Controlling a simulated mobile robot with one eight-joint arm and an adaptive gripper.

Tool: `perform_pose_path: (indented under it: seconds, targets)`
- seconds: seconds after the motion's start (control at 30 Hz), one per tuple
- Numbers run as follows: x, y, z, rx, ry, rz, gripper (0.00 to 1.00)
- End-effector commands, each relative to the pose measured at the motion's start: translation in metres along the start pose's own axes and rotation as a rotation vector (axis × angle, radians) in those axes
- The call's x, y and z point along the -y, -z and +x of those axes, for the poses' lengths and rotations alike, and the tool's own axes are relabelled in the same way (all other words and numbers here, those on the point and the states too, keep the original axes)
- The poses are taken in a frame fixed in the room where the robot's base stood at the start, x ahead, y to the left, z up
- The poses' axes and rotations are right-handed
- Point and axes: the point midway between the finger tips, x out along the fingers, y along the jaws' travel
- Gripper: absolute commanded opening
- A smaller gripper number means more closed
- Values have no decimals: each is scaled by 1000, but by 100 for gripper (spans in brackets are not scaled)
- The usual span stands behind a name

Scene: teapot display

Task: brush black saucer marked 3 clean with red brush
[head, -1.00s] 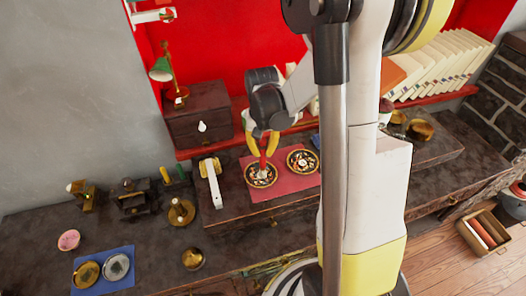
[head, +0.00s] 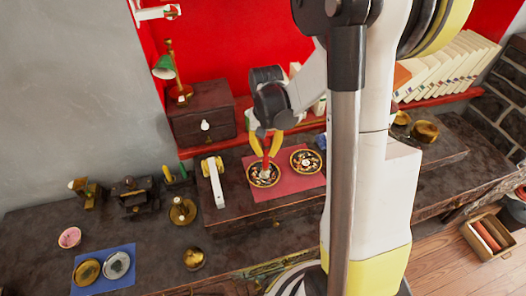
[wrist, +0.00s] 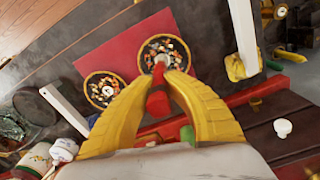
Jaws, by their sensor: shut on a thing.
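Two black saucers with gold rims lie side by side on a red mat (head: 287,187), both strewn with coloured crumbs. The left saucer (head: 254,178) in the head view is under the brush; it is the upper one in the wrist view (wrist: 148,55). The other saucer (head: 298,166) has a white mark at its centre; it also shows in the wrist view (wrist: 92,83). I cannot read its number. My gripper (head: 266,154) is shut on the red brush (wrist: 157,100), which points down. Its pale bristle end is at the left saucer's middle; whether it touches is unclear.
A white bar (head: 213,183) stands left of the mat. A dark chest (head: 200,113) with a green lamp is behind it. A blue mat (head: 105,268) with two round dishes lies at the front left. A red ledge with books runs behind.

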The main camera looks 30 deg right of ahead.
Motion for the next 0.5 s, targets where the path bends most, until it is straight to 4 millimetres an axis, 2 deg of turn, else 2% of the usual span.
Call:
perform_pose_path:
  seconds: [0.2,0.5]
  targets:
    - [4,11,-1,0,0,-1,0]
    - [15,6,0,0,0,-1,0]
